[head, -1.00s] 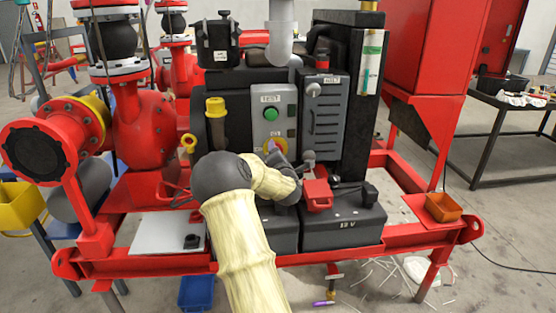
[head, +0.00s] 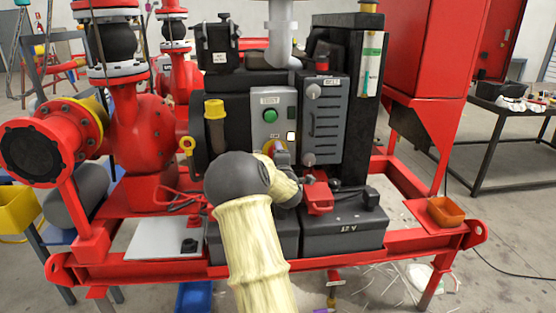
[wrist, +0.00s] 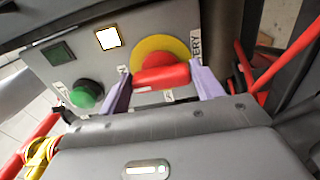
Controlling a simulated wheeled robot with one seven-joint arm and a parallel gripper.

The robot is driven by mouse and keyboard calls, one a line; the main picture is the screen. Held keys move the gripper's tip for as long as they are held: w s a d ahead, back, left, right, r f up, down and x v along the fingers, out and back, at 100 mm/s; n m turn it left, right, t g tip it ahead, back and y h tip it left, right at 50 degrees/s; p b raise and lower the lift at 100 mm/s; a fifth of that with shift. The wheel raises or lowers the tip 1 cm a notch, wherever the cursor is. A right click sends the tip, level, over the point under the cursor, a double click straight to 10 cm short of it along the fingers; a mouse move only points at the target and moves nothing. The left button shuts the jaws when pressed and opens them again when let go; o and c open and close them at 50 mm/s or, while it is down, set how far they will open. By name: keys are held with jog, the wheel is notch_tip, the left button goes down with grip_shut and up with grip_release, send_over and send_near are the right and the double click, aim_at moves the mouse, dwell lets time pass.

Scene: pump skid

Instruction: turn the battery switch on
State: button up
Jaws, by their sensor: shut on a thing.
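The battery switch has a red handle (wrist: 162,77) on a round yellow plate (wrist: 158,49), next to a partly hidden label ending in "ERY". In the head view the yellow plate (head: 267,147) shows on the grey control panel (head: 266,101), just above my wrist. My gripper (wrist: 161,71) has its purple fingers on both sides of the red handle and is shut on it. The handle lies nearly level across the wrist picture. A square lamp beside it glows white (wrist: 108,38); it also shows in the head view (head: 291,136).
A green button (wrist: 86,93) and a dark green square lamp (wrist: 58,54) are on the same panel. A grey louvred box (head: 325,120) stands close to its right. Black batteries (head: 343,228) and a red clamp (head: 318,198) sit below my wrist.

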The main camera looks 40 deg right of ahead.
jog(key=shift+f, duration=0.1)
jog(key=o, duration=1)
jog(key=shift+s, duration=0.15)
jog(key=v, duration=1.7)
jog(key=shift+a, duration=0.2)
jog(key=shift+f, duration=0.1)
